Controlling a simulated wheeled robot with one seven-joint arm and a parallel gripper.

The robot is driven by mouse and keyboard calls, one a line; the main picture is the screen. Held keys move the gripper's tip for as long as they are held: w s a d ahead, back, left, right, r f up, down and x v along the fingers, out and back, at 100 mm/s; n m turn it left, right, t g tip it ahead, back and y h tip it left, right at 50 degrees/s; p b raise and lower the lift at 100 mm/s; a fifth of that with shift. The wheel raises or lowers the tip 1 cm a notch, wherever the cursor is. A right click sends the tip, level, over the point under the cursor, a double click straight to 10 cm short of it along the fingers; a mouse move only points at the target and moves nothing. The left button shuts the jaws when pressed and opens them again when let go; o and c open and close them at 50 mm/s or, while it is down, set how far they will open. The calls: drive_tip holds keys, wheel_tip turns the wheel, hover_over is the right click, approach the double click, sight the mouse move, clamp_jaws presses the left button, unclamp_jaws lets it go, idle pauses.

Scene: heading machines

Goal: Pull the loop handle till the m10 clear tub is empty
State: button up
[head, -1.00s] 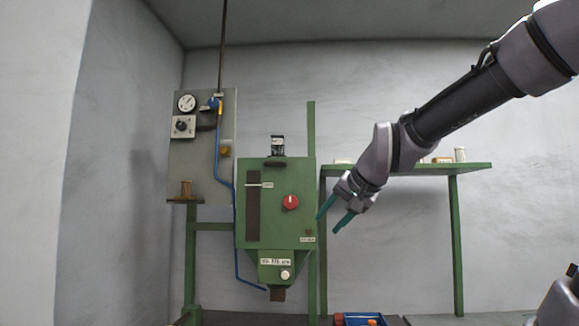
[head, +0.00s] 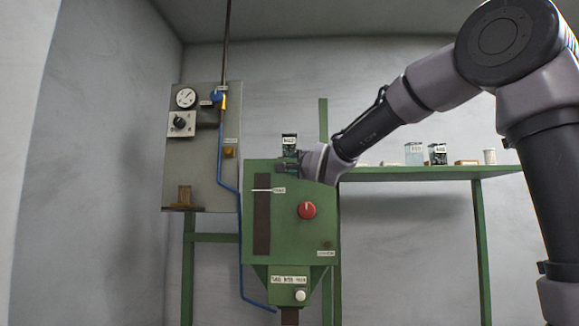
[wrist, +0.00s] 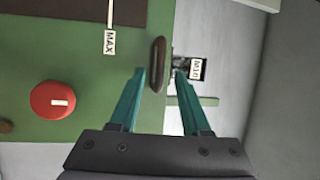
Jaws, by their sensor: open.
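The m10 clear tub (head: 289,148), with dark contents and an M10 label, stands at the top of the green machine. It also shows in the wrist view (wrist: 190,70), partly hidden by a finger. A dark oval bar (wrist: 157,64) at the machine's top edge, below the tub, looks like the loop handle. My gripper (wrist: 160,72) is open, its teal fingertips on either side of the oval in the wrist view. I cannot tell whether they touch it.
The green machine (head: 290,235) has a red knob (head: 307,210) and a white button (head: 300,295). A grey panel with a gauge (head: 186,98) and blue hose stands left. A green shelf (head: 440,173) on the right holds several tubs and small boxes.

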drive_tip(key=x, duration=0.5)
drive_tip(key=shift+w+a+r, duration=0.1)
drive_tip(key=shift+w, duration=0.15)
clamp_jaws()
idle(1.2)
